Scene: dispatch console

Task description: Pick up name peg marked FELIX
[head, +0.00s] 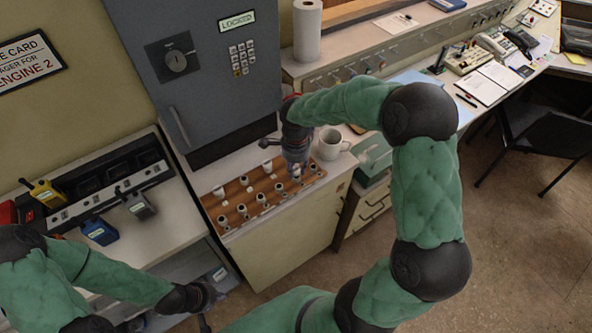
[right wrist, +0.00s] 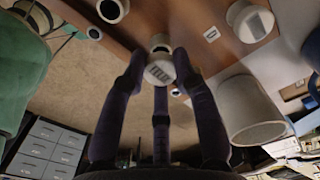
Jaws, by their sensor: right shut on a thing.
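The wooden peg board (head: 247,222) lies on the counter in front of the grey cabinet, with white pegs and round holes in it. My right gripper (head: 296,168) is over the right end of the board. In the right wrist view its dark fingers are closed around a white name peg (right wrist: 160,71). Dark lettering shows on the peg's end face, but I cannot read the name. A ring-shaped hole is close behind this peg; I cannot tell whether the peg is clear of it. My left gripper (head: 205,318) is low at the left, partly out of frame, its jaws unclear.
A pale mug (head: 332,144) stands just right of the board; it is close in the right wrist view (right wrist: 250,112). Another white peg (right wrist: 252,23) is nearby. The grey locked cabinet (head: 208,75) rises behind. Radios in chargers (head: 97,230) stand at left.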

